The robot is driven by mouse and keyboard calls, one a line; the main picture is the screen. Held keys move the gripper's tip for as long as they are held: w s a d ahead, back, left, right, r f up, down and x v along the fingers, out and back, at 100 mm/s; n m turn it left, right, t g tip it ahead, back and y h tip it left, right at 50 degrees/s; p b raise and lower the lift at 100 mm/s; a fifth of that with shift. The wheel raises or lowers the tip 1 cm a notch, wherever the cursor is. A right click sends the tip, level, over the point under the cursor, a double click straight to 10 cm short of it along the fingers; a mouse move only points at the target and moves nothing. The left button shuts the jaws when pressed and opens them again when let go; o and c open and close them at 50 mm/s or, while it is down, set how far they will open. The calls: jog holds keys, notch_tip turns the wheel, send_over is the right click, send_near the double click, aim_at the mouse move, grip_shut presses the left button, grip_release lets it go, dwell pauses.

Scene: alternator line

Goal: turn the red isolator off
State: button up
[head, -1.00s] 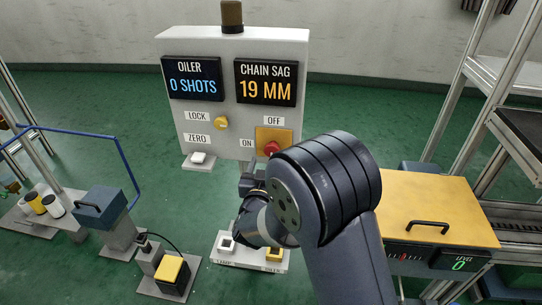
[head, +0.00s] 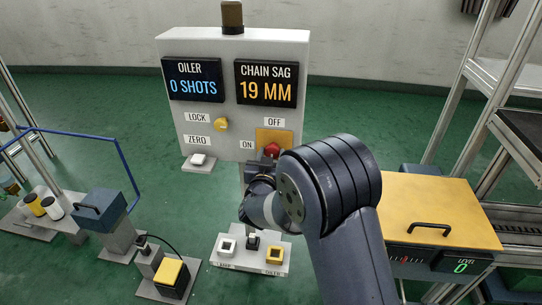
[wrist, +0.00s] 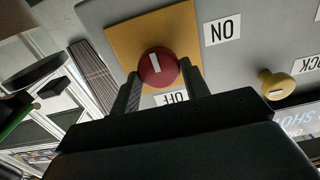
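The red isolator knob (head: 271,150) sits on a yellow plate (head: 285,136) at the lower right of the grey panel. In the wrist view the knob (wrist: 158,70) carries a white bar. The picture there is upside down, with ON to the right and OFF below. The bar lies roughly along the plate's OFF axis, not towards ON; which end is the pointer is unclear. My gripper (wrist: 162,80) has one finger on each side of the knob, very close to it. Whether the fingers press on it I cannot tell. In the head view my arm hides part of this.
A yellow LOCK knob (head: 221,124) and a white ZERO button (head: 198,160) are left of the isolator. Below stands a small base (head: 226,263) with white and yellow squares and a small dark stand between them. A yellow-topped cabinet (head: 440,205) is close at right.

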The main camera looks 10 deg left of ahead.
jog(key=c, duration=0.4)
jog(key=shift+n+p, duration=0.35)
jog(key=shift+n, duration=0.05)
jog(key=n+p, duration=0.2)
jog(key=shift+r+n, duration=0.15)
jog(key=shift+n, duration=0.15)
jog(key=n+p, duration=0.3)
jog(key=n, duration=0.1)
jog(key=shift+a+n, duration=0.15)
jog(key=shift+n, duration=0.15)
jog(key=n+p, duration=0.1)
jog(key=n, duration=0.1)
jog(key=n+p, duration=0.1)
jog(key=n, duration=0.2)
jog(key=shift+a+f+p, duration=0.1)
jog(key=shift+f+p, duration=0.1)
jog(key=shift+p, duration=0.1)
jog(key=shift+f+n+p, duration=0.2)
jog(key=shift+n+p, duration=0.7)
jog(key=shift+n, duration=1.6)
